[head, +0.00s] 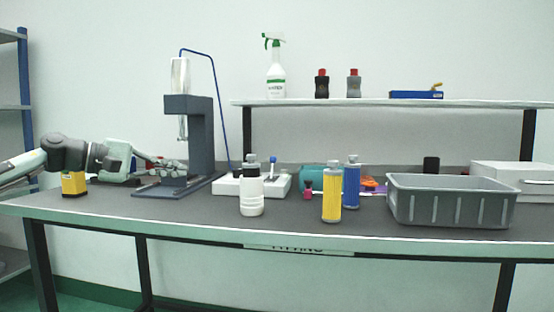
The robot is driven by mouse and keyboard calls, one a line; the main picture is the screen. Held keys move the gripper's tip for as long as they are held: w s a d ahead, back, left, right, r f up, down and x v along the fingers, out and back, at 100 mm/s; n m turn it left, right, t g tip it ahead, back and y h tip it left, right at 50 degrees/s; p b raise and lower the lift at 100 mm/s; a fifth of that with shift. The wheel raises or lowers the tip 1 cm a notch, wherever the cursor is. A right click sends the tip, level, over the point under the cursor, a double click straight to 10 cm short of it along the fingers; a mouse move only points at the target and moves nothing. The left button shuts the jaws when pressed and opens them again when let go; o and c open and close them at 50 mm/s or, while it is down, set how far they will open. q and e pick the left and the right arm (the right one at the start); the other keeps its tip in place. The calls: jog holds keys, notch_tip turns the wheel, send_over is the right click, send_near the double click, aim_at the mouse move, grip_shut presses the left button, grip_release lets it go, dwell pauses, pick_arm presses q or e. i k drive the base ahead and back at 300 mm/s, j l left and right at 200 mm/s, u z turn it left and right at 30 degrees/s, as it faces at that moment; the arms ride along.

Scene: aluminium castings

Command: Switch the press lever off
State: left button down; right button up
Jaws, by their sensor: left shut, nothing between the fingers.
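The press (205,135) stands on the left part of the bench. It has a dark grey frame, a clear cylinder on top, a thin blue hose and a flat base. My left gripper (180,167) reaches in from the left, low at the front of the press, just above its base. Its fingers are shut with nothing between them. A small reddish part shows beside the fingers; I cannot tell whether it is the press lever. No lever shows clearly, and the fingers may hide it. Contact with the press cannot be told. My right gripper is not in view.
A white bottle (251,193) and a white block (227,187) stand right of the press. Yellow (332,196) and blue (351,185) cylinders and a grey bin (450,208) are farther right. A shelf (390,103) above holds bottles and a blue item.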

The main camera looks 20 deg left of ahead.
aim_at(272, 158)
jog(key=i, duration=0.95)
